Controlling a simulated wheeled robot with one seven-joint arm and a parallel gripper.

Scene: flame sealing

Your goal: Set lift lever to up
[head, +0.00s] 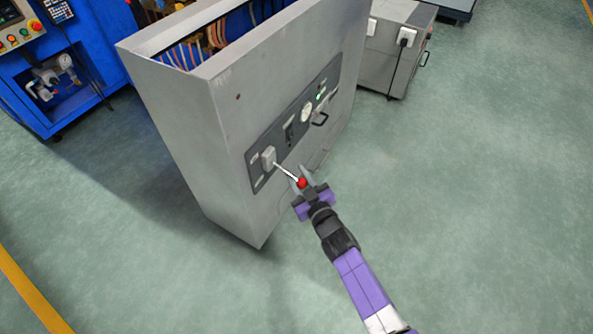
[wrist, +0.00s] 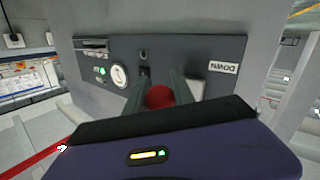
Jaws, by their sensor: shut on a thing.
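The lift lever (head: 287,174) is a thin metal rod that sticks out from a pale square mount (head: 268,157) on the dark panel of a grey cabinet. It ends in a red ball knob (head: 302,183), which also shows in the wrist view (wrist: 159,97). My gripper (head: 304,178) is shut on the red knob, with one finger on either side of it. In the wrist view my gripper (wrist: 158,92) hides the rod. A label reading "DOWN" (wrist: 222,67) is on the panel beside the lever mount.
The grey cabinet (head: 225,150) is open at the top. Its dark panel (head: 270,140) also carries a round gauge (head: 306,112), a green light (head: 320,96) and a black handle (head: 321,119). A blue machine (head: 95,60) stands at the left. The green floor around my arm is clear.

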